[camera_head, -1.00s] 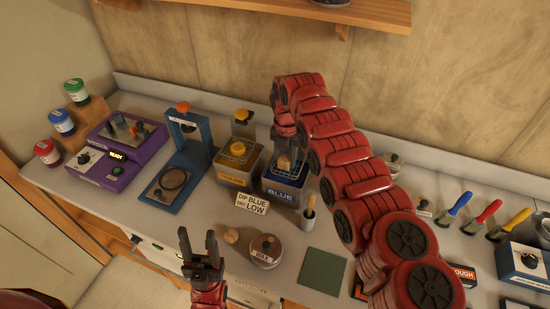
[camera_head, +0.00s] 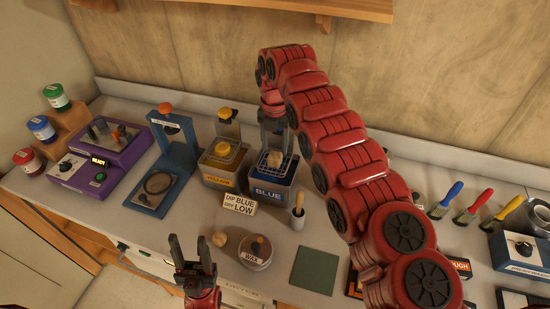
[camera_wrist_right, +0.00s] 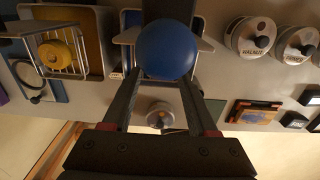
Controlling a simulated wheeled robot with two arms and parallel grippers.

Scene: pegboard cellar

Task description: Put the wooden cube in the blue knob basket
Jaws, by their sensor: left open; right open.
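The wooden cube (camera_head: 275,158) is a small pale block in the wire basket (camera_head: 288,168) at the blue vat (camera_head: 267,192) in the head view. My right gripper (camera_head: 272,135) is open above the basket, pointing down, with nothing held. In the right wrist view, the round blue knob (camera_wrist_right: 166,50) shows large just past the tips of the open right gripper (camera_wrist_right: 158,78). It is mostly hidden in the head view. My left gripper (camera_head: 192,252) is open and empty, low at the counter's front edge.
The yellow vat (camera_head: 222,172) stands left of the blue one. A sign (camera_head: 239,204), a round wax tin (camera_head: 256,252), a small pale lump (camera_head: 219,240) and a brush pot (camera_head: 297,216) are in front. A green mat (camera_head: 315,270) lies to the right.

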